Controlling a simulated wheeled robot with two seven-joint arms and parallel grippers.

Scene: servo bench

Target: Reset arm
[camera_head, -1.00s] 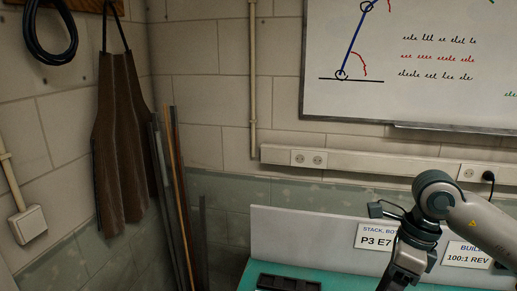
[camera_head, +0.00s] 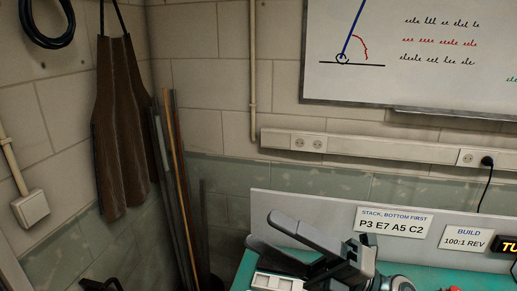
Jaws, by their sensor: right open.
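My right gripper (camera_head: 264,234) is low in the view, over the teal bench (camera_head: 243,277). Its two grey fingers point left and stand apart, with nothing seen between them. The wrist behind it runs down to the right and leaves the frame at the bottom. My left gripper does not show.
A grey back panel with a "P3 E7 A5 C2" card (camera_head: 393,226) and a "BUILD 100:1 REV" card (camera_head: 466,239) stands behind the gripper. A pale object (camera_head: 276,282) lies under the fingers, partly cut off. Rods (camera_head: 176,190) lean in the left corner beside a brown apron (camera_head: 122,130).

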